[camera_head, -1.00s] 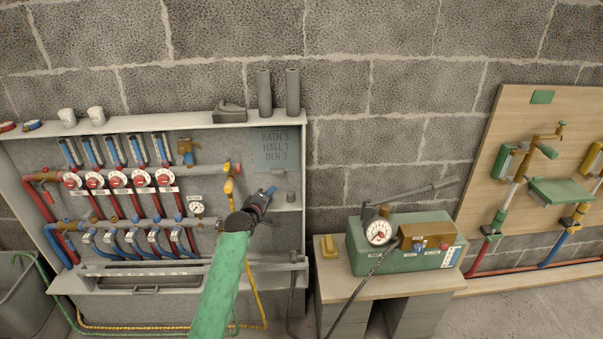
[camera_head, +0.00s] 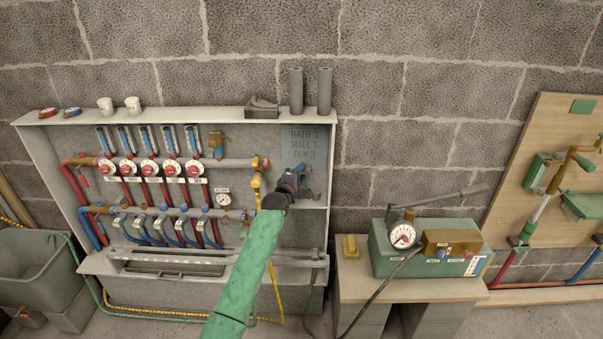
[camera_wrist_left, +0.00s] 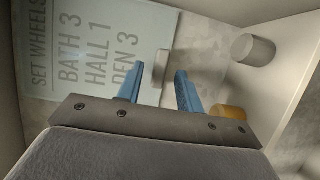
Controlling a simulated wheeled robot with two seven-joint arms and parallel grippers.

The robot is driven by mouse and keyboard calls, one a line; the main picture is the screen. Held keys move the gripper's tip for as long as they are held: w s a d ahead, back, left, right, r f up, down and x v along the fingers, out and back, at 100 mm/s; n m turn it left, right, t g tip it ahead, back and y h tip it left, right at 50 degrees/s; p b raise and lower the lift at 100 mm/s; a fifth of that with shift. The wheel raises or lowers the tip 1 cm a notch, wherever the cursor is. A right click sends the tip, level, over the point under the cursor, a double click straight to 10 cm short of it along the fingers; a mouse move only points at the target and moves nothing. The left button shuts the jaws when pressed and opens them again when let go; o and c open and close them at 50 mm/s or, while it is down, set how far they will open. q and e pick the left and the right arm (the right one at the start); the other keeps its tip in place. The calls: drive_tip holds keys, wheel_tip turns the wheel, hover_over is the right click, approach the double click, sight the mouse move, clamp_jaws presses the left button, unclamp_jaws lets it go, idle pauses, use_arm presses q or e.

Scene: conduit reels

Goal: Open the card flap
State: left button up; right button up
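The card flap (camera_head: 303,140) is a flat grey-green plate at the right end of the wall cabinet, lettered BATH 3, HALL 1, DEN 3. It lies against the back panel and looks closed. In the left wrist view the card flap (camera_wrist_left: 112,50) fills the upper left, with a small pale tab (camera_wrist_left: 160,68) at its edge. My left gripper (camera_head: 303,168) is just below the card in the head view. In the wrist view its blue fingers (camera_wrist_left: 159,72) are open, one on each side of the tab, with gaps showing. My right gripper is not in view.
The cabinet shelf holds a grey cylinder (camera_wrist_left: 253,48) right of the fingers, and a brass part (camera_wrist_left: 228,112) is close by. A yellow valve pipe (camera_head: 256,180) stands left of the gripper. A green gauge box (camera_head: 425,260) sits on a bench at right.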

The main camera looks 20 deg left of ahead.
use_arm(q)
drive_tip(key=shift+w, duration=0.45)
clamp_jaws()
